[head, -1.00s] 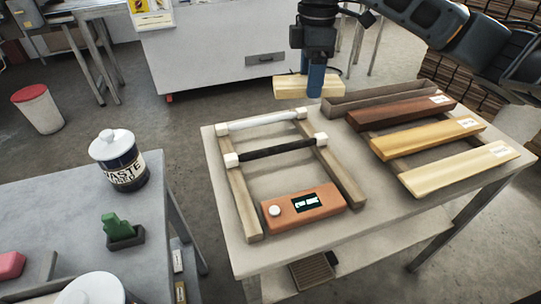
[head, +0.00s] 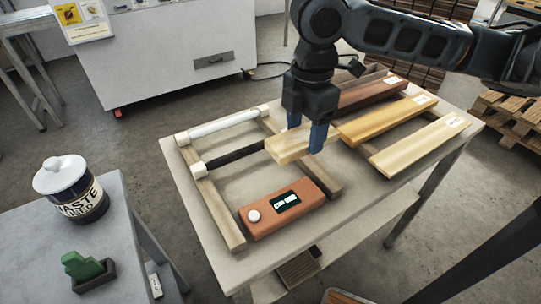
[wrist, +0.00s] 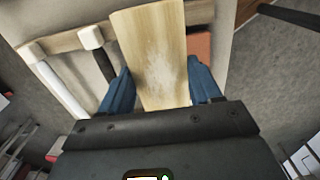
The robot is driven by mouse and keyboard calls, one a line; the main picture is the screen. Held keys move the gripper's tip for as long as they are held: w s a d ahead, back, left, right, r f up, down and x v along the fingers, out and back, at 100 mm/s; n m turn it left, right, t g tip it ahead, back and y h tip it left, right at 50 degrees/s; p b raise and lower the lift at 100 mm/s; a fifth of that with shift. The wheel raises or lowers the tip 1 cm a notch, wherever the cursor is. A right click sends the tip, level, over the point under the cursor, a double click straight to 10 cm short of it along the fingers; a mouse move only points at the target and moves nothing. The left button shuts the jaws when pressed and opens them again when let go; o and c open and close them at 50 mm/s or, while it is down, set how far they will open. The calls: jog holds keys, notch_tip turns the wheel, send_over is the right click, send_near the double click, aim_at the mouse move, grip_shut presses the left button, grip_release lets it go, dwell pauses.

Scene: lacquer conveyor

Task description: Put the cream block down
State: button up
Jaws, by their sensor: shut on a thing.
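The cream block (head: 287,150) is a pale wooden bar held level by my gripper (head: 307,137). In the head view one end points left, over the right part of the wooden rack. In the wrist view the cream block (wrist: 155,55) runs between the two blue fingers of my gripper (wrist: 158,85), which is shut on it. The block appears above the table top; the exact gap beneath it cannot be told. My gripper hides the right part of the block in the head view.
The wooden rack (head: 222,208) holds a white roller (head: 222,124) and a black roller (head: 235,155). An orange device (head: 282,208) with a display sits at the front. Dark brown, yellow (head: 388,120) and pale boards (head: 418,146) lie at the right. A waste tin (head: 72,190) stands on the left table.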

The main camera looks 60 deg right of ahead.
aim_at(275, 145)
jog(key=w+a+f, duration=0.1)
jog(key=w+f, duration=0.1)
jog(key=w, duration=0.1)
jog(key=w+a+f, duration=0.1)
jog(key=w, duration=0.1)
jog(key=shift+a+f+p, duration=0.25)
jog(key=shift+a+p, duration=0.05)
jog(key=shift+a, duration=0.05)
jog(key=shift+f, duration=2)
jog(key=shift+f, duration=0.45)
jog(key=shift+f+b, duration=0.15)
jog(key=shift+b, duration=0.25)
jog(key=o, duration=1.1)
jog(key=shift+o, duration=0.2)
